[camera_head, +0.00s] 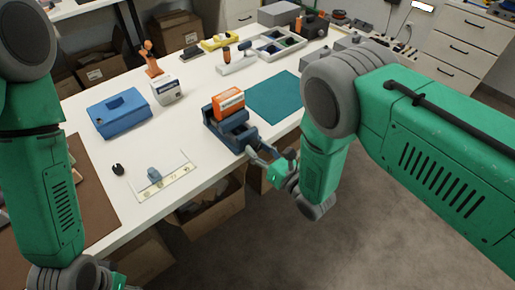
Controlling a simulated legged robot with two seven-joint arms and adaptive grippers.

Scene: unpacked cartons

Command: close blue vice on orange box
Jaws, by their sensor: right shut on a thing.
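The blue vice (237,137) stands near the front edge of the white table. The orange box (228,103), with a white label, sits upright in the vice, between its jaws. I cannot tell whether the jaws touch the box. My right gripper (264,156) is at the front end of the vice, shut on what looks like the vice handle, which is mostly hidden by the fingers. My left arm hangs at the left; its gripper is at or below the bottom edge, and its fingers do not show.
A blue case (119,113) and a white box (167,91) stand left of the vice. A teal mat (274,95) lies to its right. Open cartons (207,207) stand under the table's front edge. The white tabletop (190,135) is bare just left of the vice.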

